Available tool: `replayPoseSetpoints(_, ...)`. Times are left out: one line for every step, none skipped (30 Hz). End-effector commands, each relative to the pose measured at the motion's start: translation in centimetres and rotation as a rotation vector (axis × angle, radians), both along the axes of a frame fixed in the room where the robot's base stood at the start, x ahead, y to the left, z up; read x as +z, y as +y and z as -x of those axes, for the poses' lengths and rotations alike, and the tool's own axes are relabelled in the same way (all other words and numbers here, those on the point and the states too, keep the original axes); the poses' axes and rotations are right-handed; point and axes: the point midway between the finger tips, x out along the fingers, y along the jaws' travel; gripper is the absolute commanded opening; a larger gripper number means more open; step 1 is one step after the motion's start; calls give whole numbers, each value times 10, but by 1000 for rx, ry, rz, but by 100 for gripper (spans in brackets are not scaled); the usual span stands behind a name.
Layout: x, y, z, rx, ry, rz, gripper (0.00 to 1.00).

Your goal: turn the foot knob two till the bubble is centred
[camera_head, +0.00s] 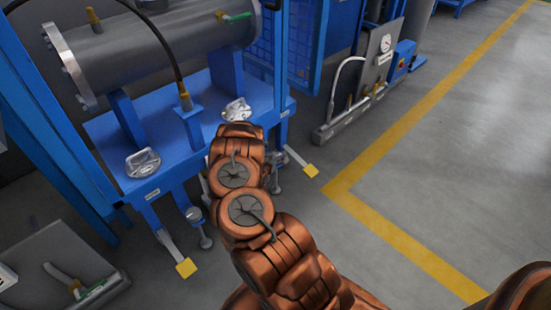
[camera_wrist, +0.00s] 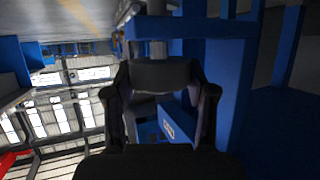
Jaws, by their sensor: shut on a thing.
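In the wrist view my gripper (camera_wrist: 161,76) has its two dark fingers on either side of a wide dark round knob (camera_wrist: 161,74) and is shut on it. A grey post (camera_wrist: 157,48) joins the knob to the blue frame. In the head view my arm hides the gripper and this knob. The blue frame (camera_head: 175,140) carries the grey flanged shell (camera_head: 155,50). Two shiny metal fittings, one at the front left (camera_head: 143,162) and one farther back (camera_head: 236,110), sit on the frame. I cannot make out a bubble in either view.
Yellow-ended floor bars (camera_head: 186,268) (camera_head: 311,170) stick out from the frame's base. Another foot (camera_head: 205,241) stands left of my arm. A panel with a gauge (camera_head: 385,45) stands at the back. The grey floor right of the yellow line (camera_head: 400,240) is clear.

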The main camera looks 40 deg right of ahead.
Motion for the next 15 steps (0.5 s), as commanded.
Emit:
replayPoseSetpoints(-1, 1, -2, -12, -1, 2, 21)
replayPoseSetpoints(-1, 1, -2, -20, -1, 2, 21)
replayPoseSetpoints(-1, 1, -1, -30, -1, 2, 21)
replayPoseSetpoints(0, 1, -1, -36, -1, 2, 21)
replayPoseSetpoints(0, 1, -1, -41, -1, 2, 21)
replayPoseSetpoints(-1, 1, -1, -48, 0, 2, 21)
replayPoseSetpoints(0, 1, -1, -53, 1, 2, 21)
replayPoseSetpoints(0, 1, -1, -56, 1, 2, 21)
replayPoseSetpoints(0, 0, -1, -60, 0, 2, 21)
replayPoseSetpoints(0, 0, -1, -63, 1, 2, 21)
replayPoseSetpoints(0, 0, 0, -66, 0, 2, 21)
replayPoseSetpoints(0, 0, 0, -67, 0, 2, 21)
replayPoseSetpoints(0, 0, 0, -68, 0, 2, 21)
replayPoseSetpoints(0, 0, 0, -68, 0, 2, 21)
replayPoseSetpoints(0, 0, 0, -69, 0, 1, 21)
